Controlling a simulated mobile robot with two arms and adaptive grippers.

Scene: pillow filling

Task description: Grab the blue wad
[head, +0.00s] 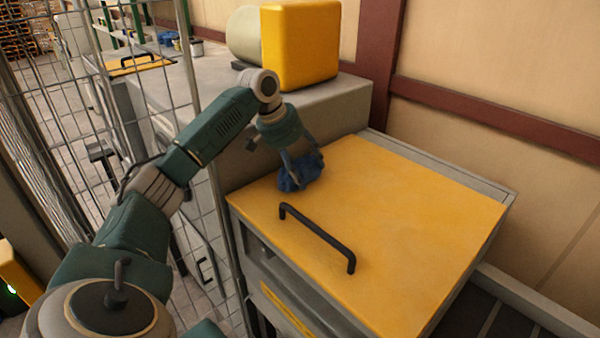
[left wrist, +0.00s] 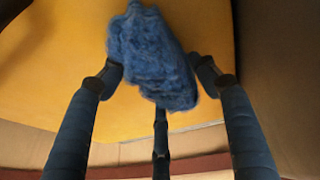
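The blue wad (head: 301,172) is a crumpled, fuzzy lump at the far left part of the yellow lid (head: 400,220). My left gripper (head: 302,160) points down onto it with its fingers around it. In the left wrist view the wad (left wrist: 152,55) sits between the fingers of the left gripper (left wrist: 158,70). The two side fingers bend inward against it, and the wad hides the tip of the third. I cannot tell whether the wad still touches the lid. My right gripper is not in view.
A black handle (head: 318,238) stands up from the lid's front left. A yellow block (head: 300,45) stands on the grey machine top (head: 335,100) behind. A wire mesh fence (head: 200,130) runs along the left, close to my arm. The right half of the lid is clear.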

